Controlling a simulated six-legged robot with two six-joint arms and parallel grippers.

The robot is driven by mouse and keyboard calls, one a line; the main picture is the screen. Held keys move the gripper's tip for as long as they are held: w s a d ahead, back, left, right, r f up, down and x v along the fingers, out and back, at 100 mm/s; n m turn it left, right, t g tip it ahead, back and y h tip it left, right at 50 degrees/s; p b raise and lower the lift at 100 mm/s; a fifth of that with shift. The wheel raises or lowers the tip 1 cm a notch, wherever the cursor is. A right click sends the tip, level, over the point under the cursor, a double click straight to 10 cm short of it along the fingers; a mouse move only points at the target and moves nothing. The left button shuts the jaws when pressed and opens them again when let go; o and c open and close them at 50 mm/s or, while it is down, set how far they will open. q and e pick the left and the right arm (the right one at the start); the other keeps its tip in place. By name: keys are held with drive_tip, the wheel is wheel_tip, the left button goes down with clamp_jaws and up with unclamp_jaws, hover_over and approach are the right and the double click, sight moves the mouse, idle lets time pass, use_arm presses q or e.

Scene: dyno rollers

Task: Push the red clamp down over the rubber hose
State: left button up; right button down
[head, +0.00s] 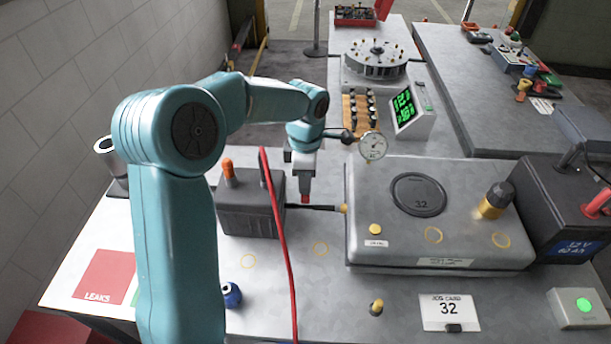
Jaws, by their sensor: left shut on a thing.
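My left gripper (304,188) points down near the middle of the table, shut on the small red clamp (305,199). Only a little of the clamp shows below the fingertips. The black rubber hose (322,208) runs level from the dark grey box to a brass fitting (342,209) on the large grey case. The clamp is at the hose's left part, just above it or touching it; I cannot tell which. My right gripper is not in view.
The dark grey box (247,213) with an orange-capped post stands left of the gripper. The large grey case (440,245) stands right, with a dial gauge (372,146) at its back corner. A red cable (280,240) crosses in front of the box. A blue cap (231,294) lies near my arm.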

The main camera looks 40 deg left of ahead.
use_arm(q)
drive_tip(key=shift+s+d+f+b, duration=0.1)
drive_tip(key=shift+s+f+b, duration=0.05)
drive_tip(key=shift+f+b, duration=1.05)
drive_tip(key=shift+f, duration=0.35)
drive_tip(key=shift+f+b, duration=0.55)
drive_tip(key=shift+f, duration=0.05)
drive_tip(key=shift+f+b, duration=0.3)
drive_tip(key=shift+f, duration=0.1)
drive_tip(key=shift+f, duration=0.15)
drive_tip(key=o, duration=1)
drive_tip(key=shift+f, duration=0.1)
